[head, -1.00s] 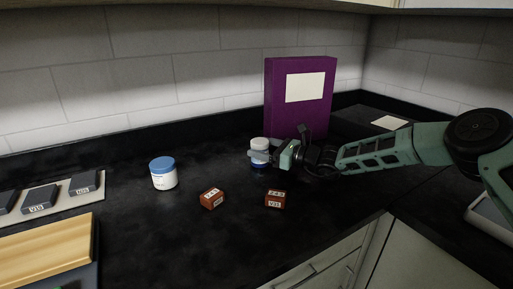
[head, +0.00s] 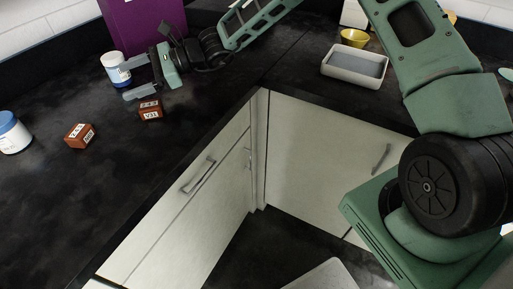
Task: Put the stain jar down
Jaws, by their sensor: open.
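A small jar with a white lid and a blue-and-white label (head: 116,72) stands upright on the black counter at the upper left; I cannot read its label. My gripper (head: 128,81) is open just right of this jar. The upper finger overlaps the jar in the picture; the lower finger is apart from it, and I cannot tell if either touches. A second jar, white with a blue lid (head: 14,136), stands at the left edge, away from my gripper.
A purple box (head: 145,22) stands behind the gripper. A grey tray (head: 355,68) and a yellow bowl (head: 355,38) are at the right. The counter's front edge runs diagonally; its left front is clear.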

